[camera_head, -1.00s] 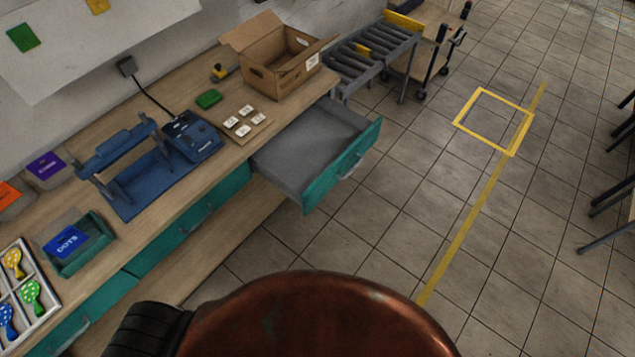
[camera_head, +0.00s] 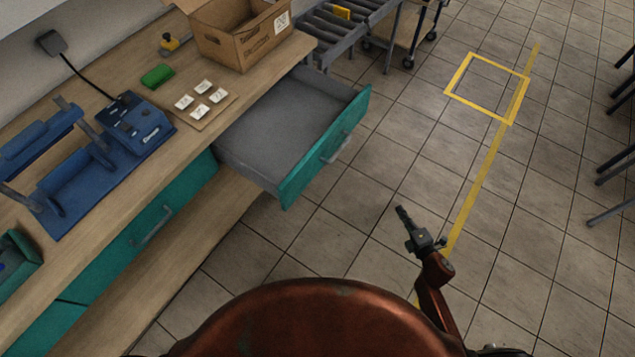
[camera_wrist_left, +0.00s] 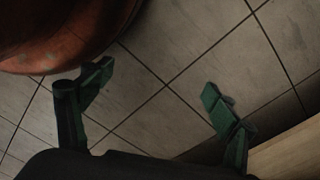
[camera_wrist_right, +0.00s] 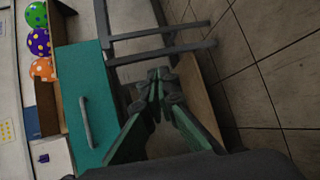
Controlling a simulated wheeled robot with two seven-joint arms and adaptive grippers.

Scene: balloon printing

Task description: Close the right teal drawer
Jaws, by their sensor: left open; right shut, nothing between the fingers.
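The right teal drawer (camera_head: 325,150) is pulled well out of the workbench in the head view. Its grey tray (camera_head: 265,140) looks empty, and a pale handle (camera_head: 336,148) is on its front. My right gripper (camera_head: 402,212) is shut and empty above the floor, right of the drawer front and apart from it. In the right wrist view my shut fingers (camera_wrist_right: 155,82) are beside a teal front (camera_wrist_right: 85,95) with a grey handle; I cannot tell which drawer that is. My left gripper (camera_wrist_left: 150,85) is open and empty over the floor in the left wrist view.
A cardboard box (camera_head: 235,35), a green block (camera_head: 157,76), white tiles (camera_head: 201,98) and a blue device (camera_head: 135,125) stand on the bench (camera_head: 205,150). A roller conveyor (camera_head: 335,30) stands behind.

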